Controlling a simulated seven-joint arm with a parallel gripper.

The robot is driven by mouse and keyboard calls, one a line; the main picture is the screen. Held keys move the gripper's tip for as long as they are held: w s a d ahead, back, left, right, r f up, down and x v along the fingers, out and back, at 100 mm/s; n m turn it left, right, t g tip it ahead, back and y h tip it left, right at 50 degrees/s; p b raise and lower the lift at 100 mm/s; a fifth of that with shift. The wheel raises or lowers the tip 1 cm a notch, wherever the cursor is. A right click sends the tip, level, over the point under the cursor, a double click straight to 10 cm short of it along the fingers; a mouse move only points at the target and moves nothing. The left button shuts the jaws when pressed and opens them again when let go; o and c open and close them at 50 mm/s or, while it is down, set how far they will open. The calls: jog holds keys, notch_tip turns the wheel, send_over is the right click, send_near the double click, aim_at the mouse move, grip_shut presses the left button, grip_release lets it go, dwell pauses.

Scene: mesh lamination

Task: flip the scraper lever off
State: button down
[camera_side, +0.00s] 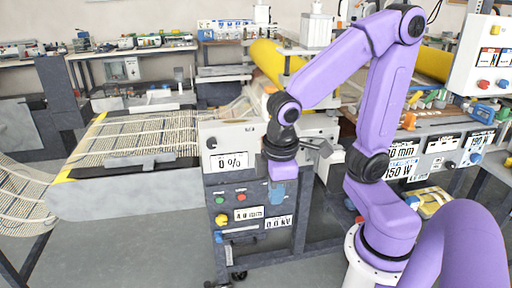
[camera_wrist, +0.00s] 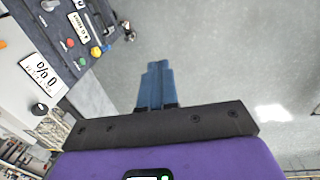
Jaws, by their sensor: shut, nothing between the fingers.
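My gripper (camera_side: 277,194) hangs in front of the machine's control panel in the side view, with its blue fingers pointing down. In the wrist view the blue fingers (camera_wrist: 156,70) are together and hold nothing. They are over the grey floor, apart from the panel. I cannot tell for sure which part is the scraper lever. A grey lever-like part (camera_side: 322,147) sticks out to the right of my wrist in the side view. A small blue handle (camera_side: 232,235) sits low on the panel, under the yellow knob (camera_side: 221,219).
The machine's panel (camera_side: 208,178) carries a "0 %" display (camera_side: 229,161), red and green buttons and two lower displays. A mesh conveyor (camera_side: 135,137) lies at left and a yellow roller (camera_side: 268,62) behind. More displays and a workbench stand at right. Open floor lies in front.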

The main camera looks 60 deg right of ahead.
jog(key=w+d+f+m+h, duration=0.15)
jog(key=w+d+m, duration=0.25)
jog(key=w, duration=0.4)
jog(key=w+d+m+h, duration=0.2)
jog(key=w+d+m, duration=0.1)
jog(key=w+m, duration=0.3)
jog(key=w+d+m+h, duration=0.1)
jog(key=w+d+m, duration=0.25)
jog(key=w, duration=0.55)
jog(key=w+d+f+m+g+h, duration=0.1)
jog(key=w+d+m, duration=0.4)
jog(key=d, duration=0.5)
jog(key=shift+w+d+f+g+h, duration=0.3)
jog(key=shift+d+f+h, duration=0.1)
jog(key=shift+f+h, duration=0.15)
jog(key=x, duration=0.9)
jog(key=shift+s+d+f, duration=0.1)
jog(key=shift+d+f, duration=0.1)
jog(key=shift+s+d+f+m, duration=0.15)
jog(key=shift+s+d+m, duration=0.1)
jog(key=shift+s+d, duration=1.15)
jog(key=shift+d, duration=0.1)
jog(key=shift+f+g+h, duration=0.35)
jog(key=shift+g+h, duration=0.25)
jog(key=shift+h, duration=0.2)
